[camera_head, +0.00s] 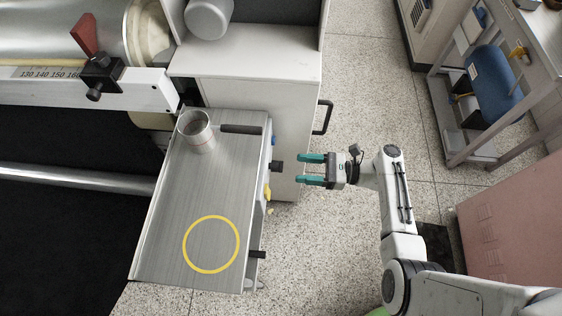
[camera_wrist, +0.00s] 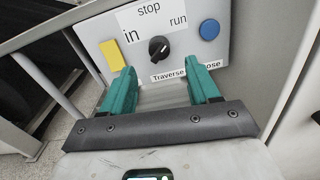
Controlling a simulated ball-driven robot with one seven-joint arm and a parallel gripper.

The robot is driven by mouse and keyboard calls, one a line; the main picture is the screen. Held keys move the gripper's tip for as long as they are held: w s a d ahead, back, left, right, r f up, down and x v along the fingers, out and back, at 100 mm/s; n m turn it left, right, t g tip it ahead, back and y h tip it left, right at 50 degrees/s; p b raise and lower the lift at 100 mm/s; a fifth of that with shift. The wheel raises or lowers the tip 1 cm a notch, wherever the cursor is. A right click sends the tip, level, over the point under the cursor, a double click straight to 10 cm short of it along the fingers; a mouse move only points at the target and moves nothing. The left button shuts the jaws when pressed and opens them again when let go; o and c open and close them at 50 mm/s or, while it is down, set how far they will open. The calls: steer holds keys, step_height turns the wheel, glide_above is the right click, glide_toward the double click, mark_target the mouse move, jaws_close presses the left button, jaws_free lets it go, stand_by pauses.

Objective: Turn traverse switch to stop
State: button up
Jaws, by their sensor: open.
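The traverse switch is a black rotary knob (camera_wrist: 159,48) on a light panel (camera_wrist: 95,35) in the wrist view. The words "in", "stop" and "run" stand around it, with "stop" above. Its exact pointing direction is hard to tell. In the head view the knob (camera_head: 277,167) juts from the right side of the metal-topped stand. My gripper (camera_head: 298,169) is open and empty just right of the knob, apart from it. In the wrist view my green fingers (camera_wrist: 163,75) are spread below the knob, and one covers part of the "Traverse" label.
A yellow part (camera_wrist: 112,55) and a blue button (camera_wrist: 209,29) flank the knob. The stand's top (camera_head: 170,235) bears a cup-like roll (camera_head: 197,131), a dark bar (camera_head: 241,129) and a yellow ring (camera_head: 211,216). A white cabinet (camera_head: 250,85) stands behind.

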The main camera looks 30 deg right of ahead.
mark_target(282, 166)
steer(key=x, duration=0.7)
steer(key=shift+c, duration=0.2)
steer(key=c, duration=1)
steer(key=shift+n, duration=0.4)
steer(key=n, duration=0.4)
steer(key=shift+n+b, duration=0.3)
steer(key=shift+b, duration=0.05)
steer(key=shift+n+b, duration=0.65)
steer(key=shift+n, duration=1.45)
